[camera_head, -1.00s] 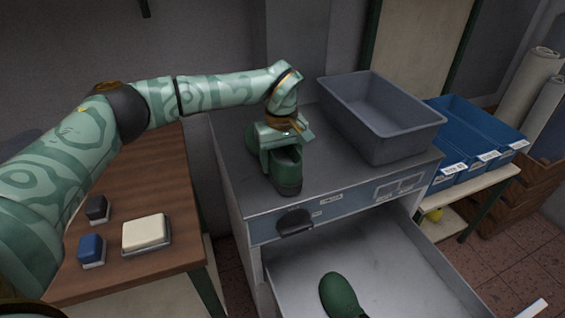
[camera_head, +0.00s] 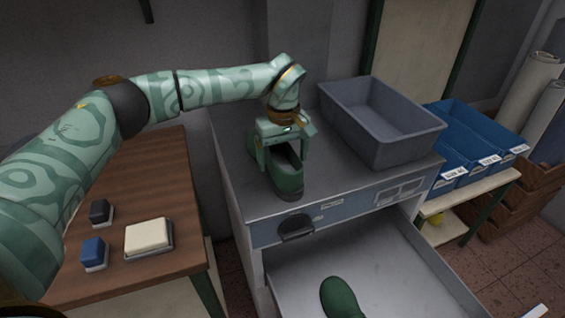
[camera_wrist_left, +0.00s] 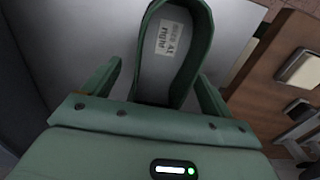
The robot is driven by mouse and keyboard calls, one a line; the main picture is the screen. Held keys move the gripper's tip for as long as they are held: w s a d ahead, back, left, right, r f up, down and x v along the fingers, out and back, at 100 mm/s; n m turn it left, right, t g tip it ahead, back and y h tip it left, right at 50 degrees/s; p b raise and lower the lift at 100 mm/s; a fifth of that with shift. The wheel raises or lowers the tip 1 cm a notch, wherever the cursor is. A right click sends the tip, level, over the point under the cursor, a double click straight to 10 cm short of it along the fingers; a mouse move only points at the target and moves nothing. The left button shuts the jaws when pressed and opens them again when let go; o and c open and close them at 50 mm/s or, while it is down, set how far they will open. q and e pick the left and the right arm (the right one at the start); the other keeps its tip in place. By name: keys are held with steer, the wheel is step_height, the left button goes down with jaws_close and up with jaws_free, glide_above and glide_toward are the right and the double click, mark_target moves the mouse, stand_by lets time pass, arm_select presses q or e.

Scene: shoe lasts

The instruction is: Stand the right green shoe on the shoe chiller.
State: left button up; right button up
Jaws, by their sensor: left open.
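The right green shoe (camera_head: 287,184) stands upright on the grey top of the shoe chiller (camera_head: 350,180), near its front left edge, toe toward the front. In the left wrist view its opening and insole label reading "right" show on the shoe (camera_wrist_left: 170,45). My left gripper (camera_head: 280,148) is open at the shoe's heel end. In the left wrist view the fingers of my left gripper (camera_wrist_left: 158,75) lie on either side of the shoe, with gaps visible. Another green shoe (camera_head: 341,298) lies in the open drawer (camera_head: 400,275), cut off by the frame. My right gripper is out of view.
A grey bin (camera_head: 400,145) stands on the chiller's back right. A black handle (camera_head: 296,227) sticks out at its front. A wooden table (camera_head: 150,190) at left holds a cream pad (camera_head: 148,236) and two small blocks. Blue bins (camera_head: 450,170) stand on a shelf at right.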

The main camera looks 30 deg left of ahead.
arm_select(q)
step_height(320, 180, up, 9)
steer(key=p, duration=0.2)
stand_by(0.6)
